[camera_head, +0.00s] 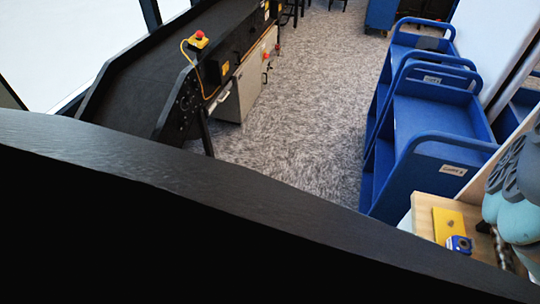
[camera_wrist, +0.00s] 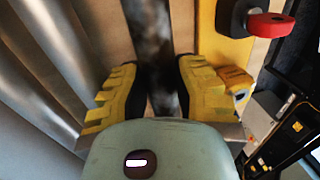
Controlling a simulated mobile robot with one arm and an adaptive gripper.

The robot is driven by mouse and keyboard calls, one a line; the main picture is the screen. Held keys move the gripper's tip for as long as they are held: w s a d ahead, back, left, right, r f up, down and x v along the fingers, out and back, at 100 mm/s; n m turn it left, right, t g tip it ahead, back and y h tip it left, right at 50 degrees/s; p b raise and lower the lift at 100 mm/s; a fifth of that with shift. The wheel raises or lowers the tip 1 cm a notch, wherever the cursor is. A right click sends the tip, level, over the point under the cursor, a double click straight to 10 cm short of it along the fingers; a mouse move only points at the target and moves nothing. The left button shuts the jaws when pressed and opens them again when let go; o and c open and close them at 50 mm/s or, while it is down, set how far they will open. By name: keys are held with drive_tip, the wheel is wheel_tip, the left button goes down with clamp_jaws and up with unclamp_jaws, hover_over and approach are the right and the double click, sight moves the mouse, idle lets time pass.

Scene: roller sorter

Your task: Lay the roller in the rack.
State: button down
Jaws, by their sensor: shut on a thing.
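In the wrist view the two yellow ridged pads of my gripper (camera_wrist: 161,90) are closed on a dark, long bar-like thing, which I take as the roller (camera_wrist: 149,30). It runs from between the pads to the top edge of the picture. Its far end is out of view and its near end is hidden at the gripper. A tan board lies behind it. I cannot make out the rack for certain in either view. In the camera_head view part of my arm shows at the right edge, but the gripper does not.
Beside the gripper are a yellow plate (camera_wrist: 235,20) and a red knob (camera_wrist: 270,25). Silvery ridged metal (camera_wrist: 45,60) lies at left. Blue carts (camera_head: 435,115) stand at right, a black conveyor (camera_head: 150,80) at left. Carpet between them is clear. A dark surface fills the foreground.

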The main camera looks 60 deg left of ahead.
drive_tip(key=shift+f, duration=0.15)
idle(0.6)
drive_tip(key=c, duration=0.8)
unclamp_jaws()
drive_tip(key=shift+w+d+r, duration=0.25)
drive_tip(key=shift+r, duration=1.7)
drive_tip(key=shift+w+d+r, duration=0.25)
drive_tip(key=shift+d+r, duration=0.05)
drive_tip(key=shift+r, duration=1.65)
drive_tip(key=shift+w+d+r, duration=0.25)
drive_tip(key=shift+r, duration=1.7)
